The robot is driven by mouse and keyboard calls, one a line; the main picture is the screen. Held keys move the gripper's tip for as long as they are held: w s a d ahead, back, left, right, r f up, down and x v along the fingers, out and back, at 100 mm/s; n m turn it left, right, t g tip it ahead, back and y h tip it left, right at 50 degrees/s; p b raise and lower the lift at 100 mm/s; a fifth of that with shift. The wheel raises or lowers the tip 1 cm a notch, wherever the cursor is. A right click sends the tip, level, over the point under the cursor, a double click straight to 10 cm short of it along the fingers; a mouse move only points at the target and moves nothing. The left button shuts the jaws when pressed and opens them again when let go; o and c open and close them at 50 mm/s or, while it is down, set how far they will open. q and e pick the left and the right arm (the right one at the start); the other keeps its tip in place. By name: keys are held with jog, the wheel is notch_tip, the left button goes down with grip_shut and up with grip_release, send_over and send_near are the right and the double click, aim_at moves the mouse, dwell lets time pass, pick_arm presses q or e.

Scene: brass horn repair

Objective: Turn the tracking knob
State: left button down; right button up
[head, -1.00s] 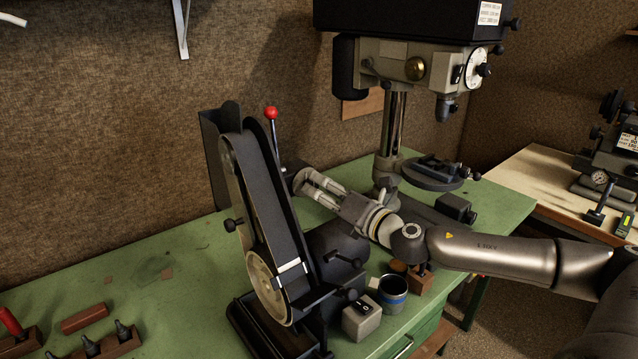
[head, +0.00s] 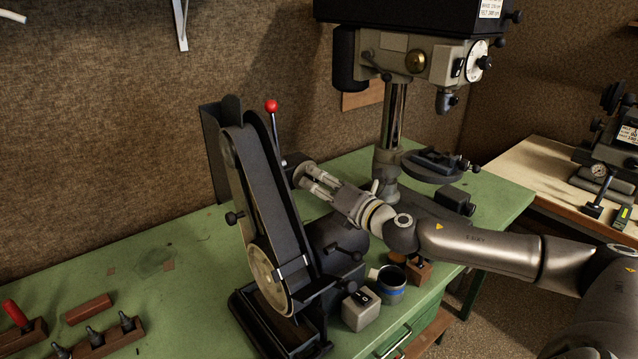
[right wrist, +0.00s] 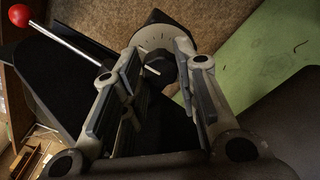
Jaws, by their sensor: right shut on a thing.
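The belt grinder (head: 262,180) stands on the green bench, its belt tilted upright. Its tracking knob (head: 297,165) is a dark round part on the right side of the grinder's upper half, largely covered by my fingers. My right gripper (head: 306,174) reaches it from the right and is shut on it. In the right wrist view the fingertips (right wrist: 160,62) sit at either side of the dark knob, in front of a pale dial (right wrist: 153,40) with tick marks. A thin light pointer shows by the dial. My left gripper is not in view.
A red-balled lever (head: 271,106) rises behind the grinder, close to my gripper. A drill press (head: 396,125) stands behind my right arm. A switch box (head: 361,311), a dark cup (head: 391,285) and a wooden block (head: 418,272) stand below it. The bench's left part has free room.

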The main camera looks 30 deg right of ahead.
jog(key=shift+f, duration=0.1)
jog(key=shift+m+b, duration=1.5)
jog(key=shift+m, duration=1.6)
jog(key=o, duration=1.1)
jog(key=shift+c, duration=0.2)
jog(key=shift+s, duration=0.15)
